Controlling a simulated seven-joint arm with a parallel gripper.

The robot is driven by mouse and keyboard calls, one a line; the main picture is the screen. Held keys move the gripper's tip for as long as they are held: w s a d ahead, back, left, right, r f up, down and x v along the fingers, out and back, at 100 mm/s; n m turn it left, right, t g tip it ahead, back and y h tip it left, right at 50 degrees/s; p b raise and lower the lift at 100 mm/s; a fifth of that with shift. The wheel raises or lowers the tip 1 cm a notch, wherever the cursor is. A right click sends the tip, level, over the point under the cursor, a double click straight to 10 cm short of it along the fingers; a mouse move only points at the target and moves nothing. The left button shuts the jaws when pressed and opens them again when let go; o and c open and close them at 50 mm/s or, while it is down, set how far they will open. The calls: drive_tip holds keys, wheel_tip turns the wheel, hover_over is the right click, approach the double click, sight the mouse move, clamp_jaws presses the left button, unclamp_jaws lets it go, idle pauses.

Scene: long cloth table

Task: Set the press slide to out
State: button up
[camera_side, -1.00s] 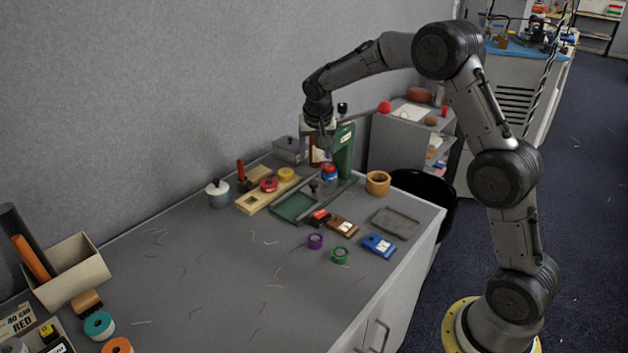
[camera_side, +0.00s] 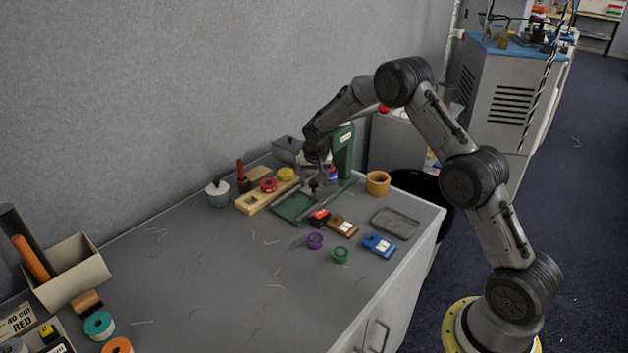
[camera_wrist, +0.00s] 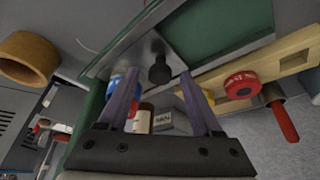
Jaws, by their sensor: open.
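The green press has an upright column (camera_side: 343,150) and a flat base (camera_side: 292,208) near the back wall. A black knob (camera_wrist: 159,70) stands on a grey metal plate (camera_wrist: 141,52), which looks like the press slide; whether it is in or out I cannot tell. The knob also shows just below my gripper in the side view (camera_side: 313,186). My gripper (camera_wrist: 156,77) is open and empty, its fingers on either side of the knob in the wrist view. I cannot tell whether they touch it. In the side view, my gripper (camera_side: 318,172) hides part of the press.
A wooden rack (camera_side: 262,196) with red and yellow rolls lies left of the press. A wooden ring (camera_side: 377,183) and grey tray (camera_side: 395,223) are to the right. Black-red, brown and blue (camera_side: 379,245) blocks lie in front. The table's middle left is mostly clear.

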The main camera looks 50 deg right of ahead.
clamp_jaws()
idle(0.4)
idle(1.1)
